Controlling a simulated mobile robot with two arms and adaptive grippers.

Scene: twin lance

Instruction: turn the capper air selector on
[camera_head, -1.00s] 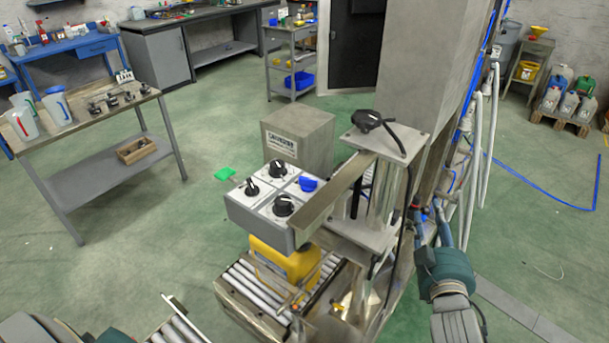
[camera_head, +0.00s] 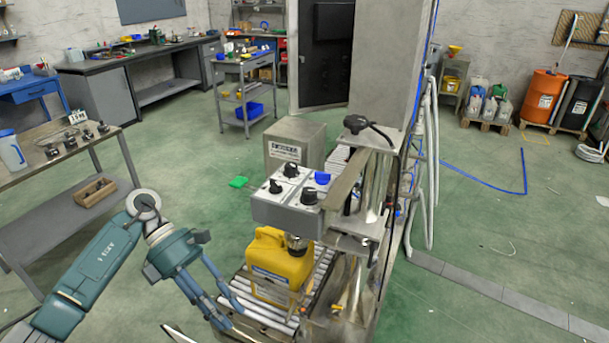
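A grey control box (camera_head: 284,214) with a pale top panel is mounted on the capper stand above the roller conveyor. Its top carries black selector knobs (camera_head: 291,171) and one blue knob (camera_head: 322,178). I cannot read which is the capper air selector, and the pointer positions are too small to tell. My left gripper (camera_head: 233,316) is low, left of the yellow jerrycan and below the box. Its fingers are apart and empty, pointing down and right, touching no knob. My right gripper is out of view.
A yellow jerrycan (camera_head: 278,262) stands on the roller conveyor (camera_head: 258,306) under the box. A metal bracket (camera_head: 347,180) and a grey column (camera_head: 388,65) stand right of the knobs. A workbench (camera_head: 58,150) is at left. Open floor lies between bench and box.

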